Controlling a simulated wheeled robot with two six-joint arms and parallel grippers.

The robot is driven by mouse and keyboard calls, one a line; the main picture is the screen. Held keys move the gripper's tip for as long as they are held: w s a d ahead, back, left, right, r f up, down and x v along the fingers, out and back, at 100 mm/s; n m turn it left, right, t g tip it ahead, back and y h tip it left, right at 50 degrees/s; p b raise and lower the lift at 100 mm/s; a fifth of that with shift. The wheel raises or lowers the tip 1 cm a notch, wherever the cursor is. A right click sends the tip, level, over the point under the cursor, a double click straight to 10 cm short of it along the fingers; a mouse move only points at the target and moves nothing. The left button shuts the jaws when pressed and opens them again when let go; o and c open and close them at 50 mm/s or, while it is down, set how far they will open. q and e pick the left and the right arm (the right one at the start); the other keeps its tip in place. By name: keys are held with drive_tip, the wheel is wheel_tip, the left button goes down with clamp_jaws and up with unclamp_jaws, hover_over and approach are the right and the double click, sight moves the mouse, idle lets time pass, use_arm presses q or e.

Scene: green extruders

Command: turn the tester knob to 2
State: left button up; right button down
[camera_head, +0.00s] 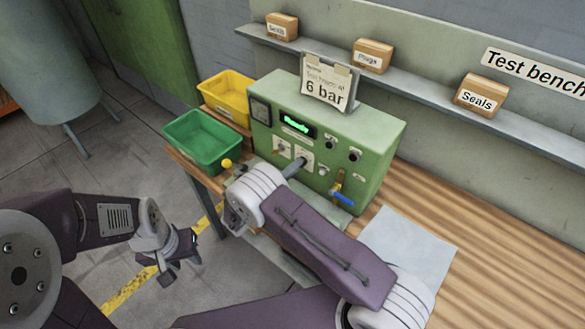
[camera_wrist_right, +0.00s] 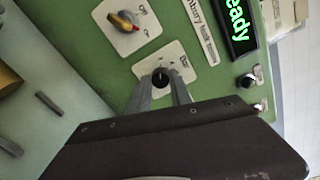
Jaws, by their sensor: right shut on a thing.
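The green tester (camera_head: 360,130) stands on the bench, its display (camera_head: 298,126) lit with "Ready". In the right wrist view, a small black knob (camera_wrist_right: 160,77) sits on a white plate (camera_wrist_right: 178,60) marked "Bar". My right gripper (camera_wrist_right: 160,88) has its two fingers closed on either side of this knob. The marks around the knob are too small to read, so its setting is unclear. In the head view my right gripper (camera_head: 296,166) reaches the tester's front and hides the knob. My left gripper (camera_head: 180,268) hangs over the floor, left of the bench, empty, its fingertips apart.
A green bin (camera_head: 203,140) and a yellow bin (camera_head: 228,95) stand left of the tester. A "6 bar" card (camera_head: 326,85) stands on top. A blue-handled lever (camera_head: 343,197) is at lower right.

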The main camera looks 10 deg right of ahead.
drive_tip(key=shift+d+r, duration=0.1)
drive_tip(key=shift+d, duration=0.05)
drive_tip(key=c, duration=1.4)
unclamp_jaws()
drive_tip(key=shift+o, duration=1.2)
drive_tip(key=shift+d, duration=0.15)
drive_tip(key=v, duration=0.8)
drive_tip(key=shift+s+a, duration=0.3)
